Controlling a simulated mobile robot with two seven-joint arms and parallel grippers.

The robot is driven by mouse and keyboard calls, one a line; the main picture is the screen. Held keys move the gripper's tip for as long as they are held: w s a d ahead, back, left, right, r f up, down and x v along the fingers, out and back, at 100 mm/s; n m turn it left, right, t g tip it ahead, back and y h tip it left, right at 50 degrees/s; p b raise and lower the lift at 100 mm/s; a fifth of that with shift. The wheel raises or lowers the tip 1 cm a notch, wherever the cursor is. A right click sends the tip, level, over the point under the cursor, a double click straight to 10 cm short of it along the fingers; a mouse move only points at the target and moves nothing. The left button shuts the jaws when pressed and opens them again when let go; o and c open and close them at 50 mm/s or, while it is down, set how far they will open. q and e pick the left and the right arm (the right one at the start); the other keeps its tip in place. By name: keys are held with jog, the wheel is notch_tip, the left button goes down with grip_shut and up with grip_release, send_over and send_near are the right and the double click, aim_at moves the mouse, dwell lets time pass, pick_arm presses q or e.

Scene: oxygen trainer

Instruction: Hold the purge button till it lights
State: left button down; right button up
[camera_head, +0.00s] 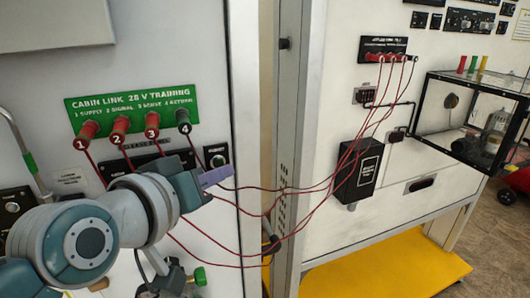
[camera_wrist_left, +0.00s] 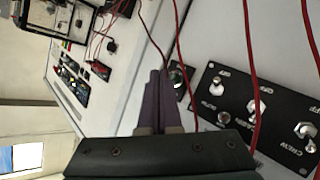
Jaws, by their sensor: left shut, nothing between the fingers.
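My left gripper (camera_head: 231,172) has purple fingers, shut with nothing between them, in front of the left white panel. A small round button with a green rim on a black plate, likely the purge button (camera_head: 217,160), sits just above the fingers in the head view. It also shows in the left wrist view (camera_wrist_left: 178,74), just right of the shut fingertips (camera_wrist_left: 158,72). I cannot tell whether the fingers touch the panel; they do not cover the button there. Its face looks dark, with no clear glow. My right gripper is not in view.
A black plate with toggle switches (camera_wrist_left: 255,105) is near the gripper in the wrist view. A clear case (camera_head: 470,115) stands at the right.

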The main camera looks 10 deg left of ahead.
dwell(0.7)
pick_arm(q)
jog(key=shift+w+a, duration=0.25)
jog(key=shift+w, duration=0.1)
jog(key=shift+w+a, duration=0.2)
jog(key=shift+w, duration=0.1)
dwell(0.6)
jog(key=shift+s, duration=0.1)
dwell(1.0)
jog(key=shift+s+d+p, duration=0.45)
jog(key=shift+s+p, duration=0.05)
jog(key=shift+s, duration=0.05)
